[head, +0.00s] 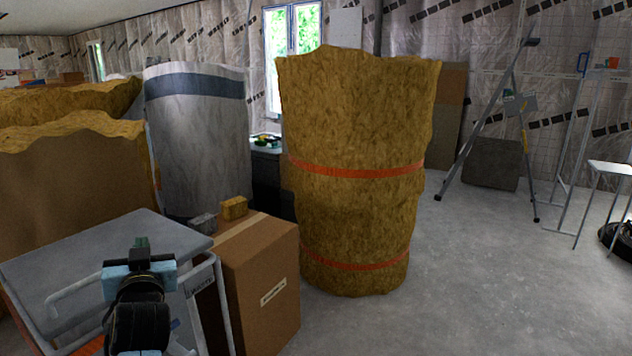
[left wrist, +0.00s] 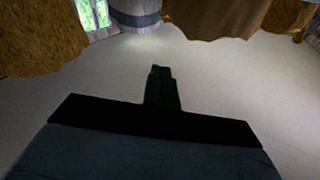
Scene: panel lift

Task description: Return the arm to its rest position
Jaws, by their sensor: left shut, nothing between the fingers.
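My left gripper (head: 141,245) shows at the lower left of the head view, at the end of a black and light-blue wrist. It is in front of a grey-topped cart or table. In the left wrist view its fingers (left wrist: 159,72) are together at the middle, with nothing between them and grey floor beyond. My right gripper is in neither view.
A grey-topped cart (head: 95,255) with a pale tubular frame stands close by my left gripper. A cardboard box (head: 262,290) is just right of it. A tall orange-strapped insulation roll (head: 355,215) stands behind the box. Open concrete floor (head: 480,280) lies to the right, before a stepladder (head: 487,125).

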